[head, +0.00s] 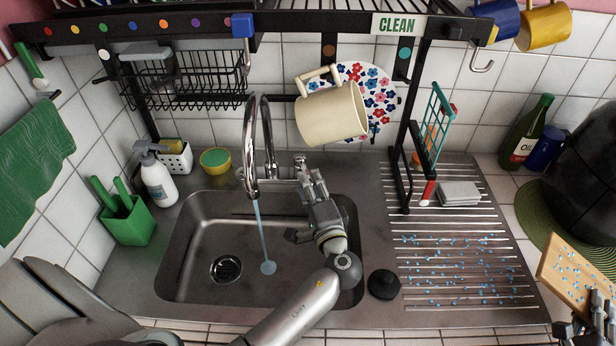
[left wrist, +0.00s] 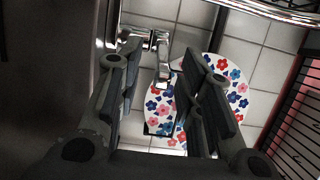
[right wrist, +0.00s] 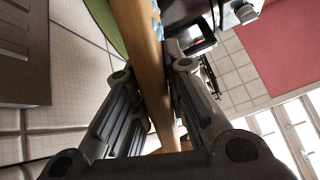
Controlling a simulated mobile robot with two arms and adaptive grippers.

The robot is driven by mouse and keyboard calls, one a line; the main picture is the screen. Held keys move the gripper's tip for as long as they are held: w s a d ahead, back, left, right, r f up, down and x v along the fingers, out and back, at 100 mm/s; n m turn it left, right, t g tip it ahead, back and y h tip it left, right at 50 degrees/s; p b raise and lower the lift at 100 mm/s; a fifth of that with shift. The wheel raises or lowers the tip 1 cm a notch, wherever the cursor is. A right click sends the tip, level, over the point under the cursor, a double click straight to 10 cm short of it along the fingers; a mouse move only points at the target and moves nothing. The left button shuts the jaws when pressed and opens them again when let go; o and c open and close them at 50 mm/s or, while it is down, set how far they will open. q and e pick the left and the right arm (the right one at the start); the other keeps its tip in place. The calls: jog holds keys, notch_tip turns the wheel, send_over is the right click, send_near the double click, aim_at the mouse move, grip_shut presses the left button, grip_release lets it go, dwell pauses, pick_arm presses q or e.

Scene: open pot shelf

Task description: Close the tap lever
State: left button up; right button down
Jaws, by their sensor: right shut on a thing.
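The chrome tap (head: 252,140) stands behind the sink, and a thin water stream (head: 260,228) runs from its spout into the basin. Its lever, at the right of the tap base, is partly hidden by my left gripper (head: 312,190) in the head view. In the left wrist view the chrome lever (left wrist: 163,68) shows between the two spread fingers of my left gripper, which is open; I cannot tell whether they touch it. My right gripper (head: 596,305), at the lower right, is shut on a wooden board (head: 572,272) with blue specks; the board also shows in the right wrist view (right wrist: 140,45).
A cream mug (head: 332,113) and a flowered plate (head: 378,92) hang just above the lever. A black shelf post (head: 405,150) stands to the right. A green caddy (head: 127,222) and soap bottle (head: 157,178) stand left of the sink (head: 190,255). Blue specks cover the drainboard (head: 465,300).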

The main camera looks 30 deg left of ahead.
aim_at(304, 170)
pick_arm(q)
jog(key=shift+x, duration=1.35)
jog(key=shift+c, duration=0.4)
jog(key=shift+r, duration=0.1)
grip_shut()
